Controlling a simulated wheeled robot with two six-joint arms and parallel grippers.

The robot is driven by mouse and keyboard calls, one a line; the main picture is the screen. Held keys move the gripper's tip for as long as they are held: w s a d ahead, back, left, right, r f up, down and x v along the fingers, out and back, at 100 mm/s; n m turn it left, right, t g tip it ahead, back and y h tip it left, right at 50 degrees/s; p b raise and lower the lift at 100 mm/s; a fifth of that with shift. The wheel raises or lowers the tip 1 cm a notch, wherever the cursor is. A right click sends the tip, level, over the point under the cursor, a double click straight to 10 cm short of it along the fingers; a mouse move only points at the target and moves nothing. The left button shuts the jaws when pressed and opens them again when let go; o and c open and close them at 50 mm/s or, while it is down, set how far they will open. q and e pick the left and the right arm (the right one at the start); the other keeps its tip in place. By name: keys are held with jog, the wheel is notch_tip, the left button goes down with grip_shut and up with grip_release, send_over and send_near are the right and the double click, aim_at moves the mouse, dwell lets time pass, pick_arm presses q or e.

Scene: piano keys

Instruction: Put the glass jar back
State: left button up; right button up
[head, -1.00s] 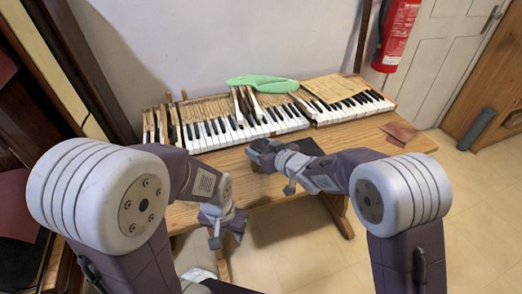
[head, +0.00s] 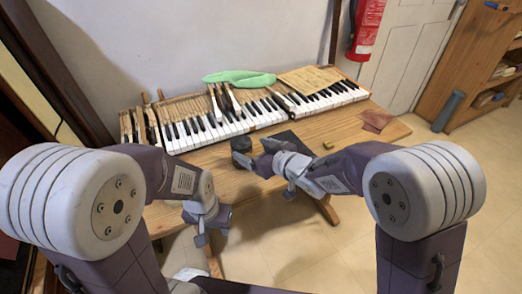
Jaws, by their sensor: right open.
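I cannot make out a glass jar in the head view. My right gripper (head: 257,157) is over the front part of the wooden table, open, with nothing visible between its fingers. A small dark round object (head: 241,144) sits on the table just beyond its fingertips; I cannot tell what it is. My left gripper (head: 208,236) hangs lower, in front of the table's front edge. Its fingers are small and partly hidden, so its opening is unclear.
Piano keys (head: 225,127) run along the back of the table (head: 345,135). A shelf (head: 470,70) stands right.

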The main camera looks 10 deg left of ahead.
jog(key=v, duration=0.4)
jog(key=shift+s+d+r+p, duration=0.2)
jog(key=shift+s+d+p, duration=0.05)
jog(key=shift+p, duration=0.05)
jog(key=shift+d, duration=0.1)
jog(key=s+d+f+m+g+h, duration=0.1)
jog(key=d+f+m+h, duration=0.25)
jog(key=d, duration=0.45)
jog(key=d+f+m+h, duration=0.2)
jog(key=d+f+h, duration=0.25)
jog(key=d, duration=0.35)
jog(key=s+d+f+m+g+h, duration=0.1)
jog(key=s+d+f+m+g, duration=0.1)
jog(key=s, duration=0.6)
jog(key=s+d+f+m+g, duration=0.2)
jog(key=s+d+g, duration=0.3)
jog(key=s, duration=0.3)
jog(key=shift+d+f+h, duration=0.4)
jog(key=shift+d+f, duration=0.35)
jog(key=shift+d, duration=0.1)
jog(key=shift+w, duration=0.1)
